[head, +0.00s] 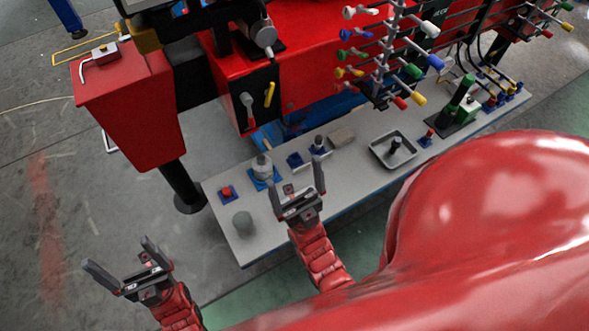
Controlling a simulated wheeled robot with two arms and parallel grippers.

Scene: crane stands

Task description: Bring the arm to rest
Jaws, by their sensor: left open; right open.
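My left gripper (125,261) is open and empty, low at the left of the head view, over the grey floor and off the table's left end. My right gripper (296,178) is open, over the front part of the grey table (349,181), with nothing seen between its fingers. A grey weight-like object on a blue base (262,168) stands just behind and left of the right gripper. Both red arms come in from the bottom; part of my own red body covers the lower right.
The table holds a red button on a blue base (226,192), a grey cylinder (243,223), a metal tray (394,149) and a green-handled lever (457,100). A red crane stand (330,75) with coloured levers (385,55) rises behind. Grey floor is free at left.

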